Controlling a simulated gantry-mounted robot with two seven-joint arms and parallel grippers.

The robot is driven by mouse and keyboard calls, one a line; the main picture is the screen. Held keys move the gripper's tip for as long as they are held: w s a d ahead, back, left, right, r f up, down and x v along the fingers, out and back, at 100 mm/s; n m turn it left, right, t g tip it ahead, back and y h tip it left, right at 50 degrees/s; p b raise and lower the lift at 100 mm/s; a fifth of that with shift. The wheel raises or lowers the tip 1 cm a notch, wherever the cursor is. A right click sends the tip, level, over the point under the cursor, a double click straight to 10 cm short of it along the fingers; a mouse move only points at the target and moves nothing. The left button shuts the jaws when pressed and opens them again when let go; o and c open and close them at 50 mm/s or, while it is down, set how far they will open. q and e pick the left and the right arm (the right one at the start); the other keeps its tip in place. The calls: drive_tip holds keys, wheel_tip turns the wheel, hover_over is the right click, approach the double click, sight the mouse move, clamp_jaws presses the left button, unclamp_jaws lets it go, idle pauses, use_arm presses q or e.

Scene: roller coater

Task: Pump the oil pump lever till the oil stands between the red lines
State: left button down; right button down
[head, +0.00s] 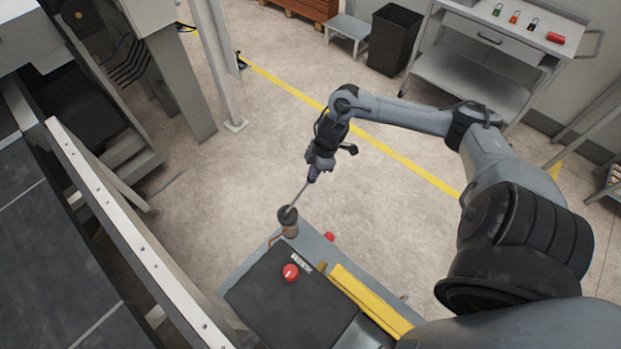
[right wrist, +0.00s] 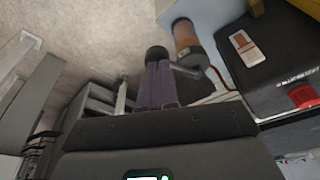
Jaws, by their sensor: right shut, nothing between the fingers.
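The oil pump (head: 289,230) stands at the far corner of a grey cabinet top, with an amber-brown cylinder under a dark cap. Its lever (head: 297,198) is a thin rod rising to the upper right toward my right gripper (head: 312,175). In the right wrist view the pump cylinder (right wrist: 186,38) is at top centre right, and the lever's black knob (right wrist: 156,53) shows just beyond my shut purple fingers (right wrist: 158,84). The fingers appear at or against the knob; contact is unclear. The oil level and red lines are too small to make out. My left gripper is out of view.
A black panel with a red button (head: 290,272) lies in front of the pump, beside a yellow bar (head: 370,300). A large machine with a pale rail (head: 130,228) stands at left. A cart (head: 487,50) and black bin (head: 393,40) stand behind. Open floor surrounds the pump's far side.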

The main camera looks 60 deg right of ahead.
sight(299, 195)
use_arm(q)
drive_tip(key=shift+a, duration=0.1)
